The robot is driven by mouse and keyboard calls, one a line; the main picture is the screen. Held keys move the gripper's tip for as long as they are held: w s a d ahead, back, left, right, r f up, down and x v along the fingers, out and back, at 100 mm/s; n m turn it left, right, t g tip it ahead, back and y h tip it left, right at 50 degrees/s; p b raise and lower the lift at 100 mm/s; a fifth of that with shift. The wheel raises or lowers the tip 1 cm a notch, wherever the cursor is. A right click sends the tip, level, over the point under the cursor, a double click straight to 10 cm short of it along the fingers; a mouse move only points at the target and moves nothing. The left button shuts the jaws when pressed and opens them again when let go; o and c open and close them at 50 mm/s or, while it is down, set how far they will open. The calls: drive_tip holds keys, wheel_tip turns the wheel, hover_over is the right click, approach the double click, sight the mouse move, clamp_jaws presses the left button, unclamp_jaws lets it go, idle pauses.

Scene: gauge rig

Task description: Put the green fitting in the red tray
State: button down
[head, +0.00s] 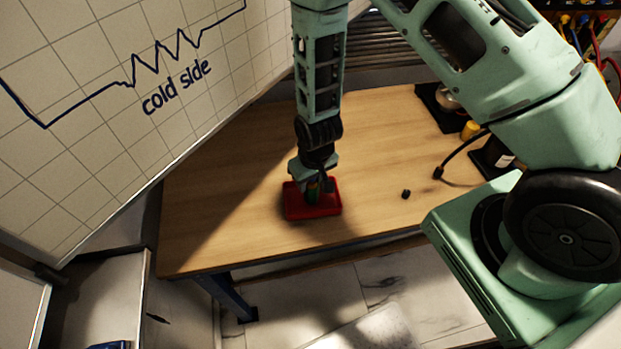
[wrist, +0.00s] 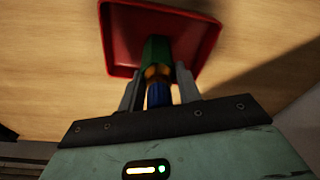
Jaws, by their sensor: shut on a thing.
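The red tray (head: 330,209) sits on the wooden table near its front edge. It also shows in the wrist view (wrist: 120,40), at the top. The green fitting (wrist: 156,50) has a green end, a brass-coloured middle and a blue end. My gripper (wrist: 158,84) is shut on it around the brass and blue part, with the green end reaching over the tray. In the head view my gripper (head: 314,182) is over the tray and partly hides the fitting. I cannot tell whether the green end touches the tray floor.
The wooden table (head: 230,200) is clear left of the tray. A small black piece (head: 406,193) lies to the right, with a black cable plug (head: 438,173) beyond it. Dark stands (head: 493,158) are at the right edge. A white tiled board (head: 110,110) rises at the left.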

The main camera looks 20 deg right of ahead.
drive_tip(key=shift+f, duration=0.2)
drive_tip(key=shift+f, duration=0.15)
drive_tip(key=c, duration=1)
unclamp_jaws()
drive_tip(key=shift+o, duration=0.2)
